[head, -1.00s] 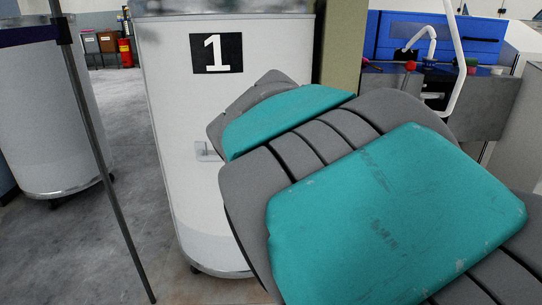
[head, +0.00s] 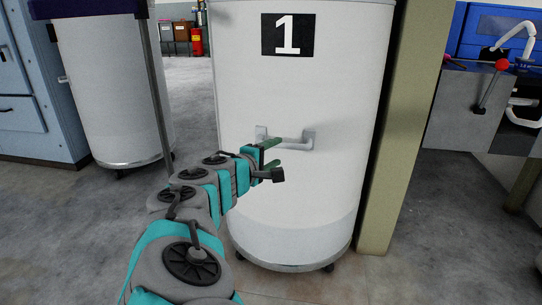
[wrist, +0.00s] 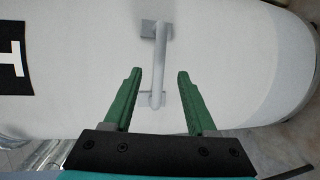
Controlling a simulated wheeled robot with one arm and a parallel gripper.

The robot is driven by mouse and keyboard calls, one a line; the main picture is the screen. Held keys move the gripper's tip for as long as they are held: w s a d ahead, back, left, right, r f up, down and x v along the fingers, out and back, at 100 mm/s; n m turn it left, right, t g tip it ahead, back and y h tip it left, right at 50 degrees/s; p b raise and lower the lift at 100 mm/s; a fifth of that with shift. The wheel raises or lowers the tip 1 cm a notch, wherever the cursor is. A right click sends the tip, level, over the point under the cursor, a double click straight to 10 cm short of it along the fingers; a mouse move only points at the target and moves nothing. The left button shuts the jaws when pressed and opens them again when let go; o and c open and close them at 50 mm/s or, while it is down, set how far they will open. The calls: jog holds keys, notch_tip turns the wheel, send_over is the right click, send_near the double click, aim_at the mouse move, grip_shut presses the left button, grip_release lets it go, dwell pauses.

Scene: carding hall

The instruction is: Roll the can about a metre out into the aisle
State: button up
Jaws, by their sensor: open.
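The can (head: 300,205) is a tall white cylinder with a black number 1 plate (head: 287,34), upright on small casters in the middle of the head view. A grey bar handle (head: 293,145) is fixed across its front. My gripper (head: 272,154) is at the left part of this handle, partly covering it. In the wrist view the green fingers of my gripper (wrist: 160,73) are spread apart, and the handle (wrist: 161,45) runs lengthwise in the gap between them. Neither finger clearly touches the bar. The can (wrist: 225,60) fills most of that view.
A tan post (head: 395,150) stands close at the can's right. A second white can (head: 110,90) stands behind a dark thin pole (head: 156,90) at left. A blue machine (head: 490,30) is at upper right. Grey floor (head: 60,225) is open at lower left.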

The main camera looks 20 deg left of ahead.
aim_at(285, 147)
jog(key=shift+a, duration=0.15)
jog(key=shift+w, duration=0.1)
jog(key=shift+x, duration=3.85)
grip_shut()
jog(key=shift+f, duration=0.1)
